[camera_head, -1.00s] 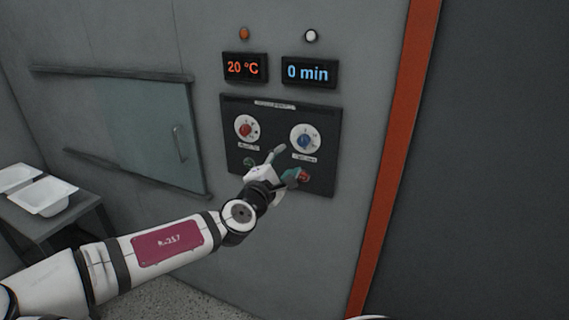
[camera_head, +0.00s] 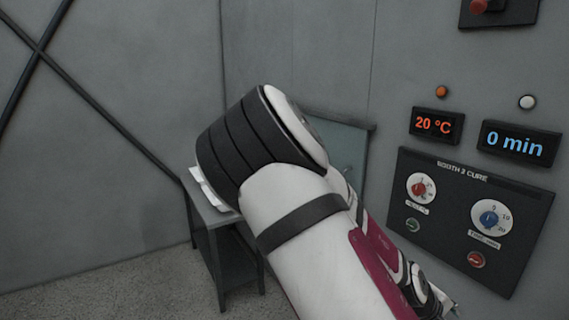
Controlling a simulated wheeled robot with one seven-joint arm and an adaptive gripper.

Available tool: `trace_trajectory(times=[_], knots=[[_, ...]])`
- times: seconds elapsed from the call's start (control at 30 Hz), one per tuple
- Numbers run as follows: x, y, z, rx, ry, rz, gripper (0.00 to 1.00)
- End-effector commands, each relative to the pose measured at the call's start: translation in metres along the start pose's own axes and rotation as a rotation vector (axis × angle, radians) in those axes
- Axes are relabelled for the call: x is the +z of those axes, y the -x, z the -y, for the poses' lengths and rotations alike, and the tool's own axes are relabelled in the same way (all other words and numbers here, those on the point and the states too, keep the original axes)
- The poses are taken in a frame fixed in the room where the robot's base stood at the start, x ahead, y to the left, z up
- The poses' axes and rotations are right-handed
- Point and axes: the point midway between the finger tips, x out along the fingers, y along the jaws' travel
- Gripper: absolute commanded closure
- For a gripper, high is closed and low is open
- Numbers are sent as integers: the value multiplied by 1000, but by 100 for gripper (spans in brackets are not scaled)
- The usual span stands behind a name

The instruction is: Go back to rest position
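My arm stretches across the middle of the head view, its large white and black elbow in front and its magenta panel partly turned away. My gripper (camera_head: 452,308) is at the bottom edge, mostly hidden behind the wrist and cut off, so its opening does not show. The control panel (camera_head: 470,225) is to its right, with a red knob (camera_head: 420,188), a blue knob (camera_head: 490,218), a green button (camera_head: 413,224) and a red button (camera_head: 477,259). I cannot tell how far the gripper is from the panel.
Displays above the panel read 20 °C (camera_head: 436,125) and 0 min (camera_head: 519,143). A dark table (camera_head: 222,250) with white shells (camera_head: 208,187) stands left of my arm, partly hidden. Open floor (camera_head: 110,285) lies at the lower left.

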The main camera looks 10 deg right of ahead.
Motion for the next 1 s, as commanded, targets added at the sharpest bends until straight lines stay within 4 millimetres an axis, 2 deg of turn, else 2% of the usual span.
trace_trajectory(times=[0.1, 0.2, 0.4, 0.57, 0.7, 0.87, 1.0], knots=[[-9, 16, 33, -181, -92, -30, 51], [-18, 37, 54, -315, -152, -55, 51], [-34, 94, 76, -541, -244, -117, 51], [-41, 147, 76, -677, -293, -178, 51], [-38, 194, 67, -757, -321, -235, 51], [-24, 244, 51, -804, -343, -301, 51], [-3, 283, 35, -802, -359, -357, 51]])
